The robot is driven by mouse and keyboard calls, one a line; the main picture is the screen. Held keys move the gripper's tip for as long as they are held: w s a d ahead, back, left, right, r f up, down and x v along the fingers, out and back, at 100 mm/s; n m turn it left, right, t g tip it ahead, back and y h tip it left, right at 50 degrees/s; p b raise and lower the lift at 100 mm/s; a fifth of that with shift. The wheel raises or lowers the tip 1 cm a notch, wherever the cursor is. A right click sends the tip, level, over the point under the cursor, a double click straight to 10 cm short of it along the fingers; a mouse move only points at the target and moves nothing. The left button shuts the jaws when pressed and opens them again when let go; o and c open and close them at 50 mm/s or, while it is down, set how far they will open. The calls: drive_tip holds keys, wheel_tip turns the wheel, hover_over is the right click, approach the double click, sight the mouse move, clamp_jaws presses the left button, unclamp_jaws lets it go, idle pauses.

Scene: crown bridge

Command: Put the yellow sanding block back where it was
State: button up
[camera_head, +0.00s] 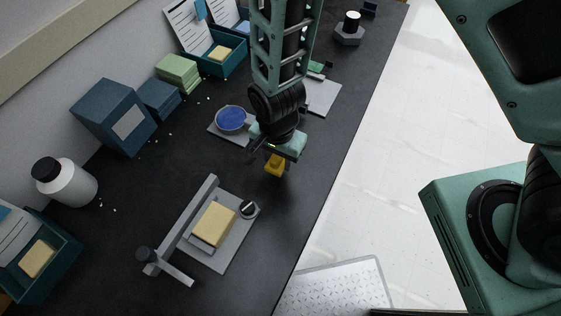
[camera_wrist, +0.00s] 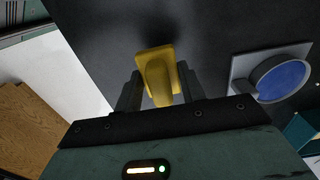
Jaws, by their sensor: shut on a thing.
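The yellow sanding block (camera_head: 275,165) is held under my gripper (camera_head: 272,153), over the dark bench top. In the wrist view the yellow sanding block (camera_wrist: 160,72) sits between the two dark fingers of my gripper (camera_wrist: 158,92), which are shut on it. It appears to be above the bench, with dark surface around it. The spot where it was before is not marked in these frames.
A blue round dish on a grey plate (camera_head: 231,119) stands just left of my gripper. A grey fixture (camera_head: 232,247) with a pale yellow block (camera_head: 214,224) is nearer. Teal trays (camera_head: 62,262), blue boxes (camera_head: 112,112) and a white jar (camera_head: 66,182) line the wall.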

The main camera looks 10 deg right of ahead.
sight(278, 168)
drive_tip(key=shift+f+p, duration=0.35)
drive_tip(key=shift+f, duration=2)
drive_tip(key=shift+f, duration=0.2)
drive_tip(key=o, duration=0.9)
drive_tip(key=shift+o, duration=0.2)
drive_tip(key=shift+r, duration=0.15)
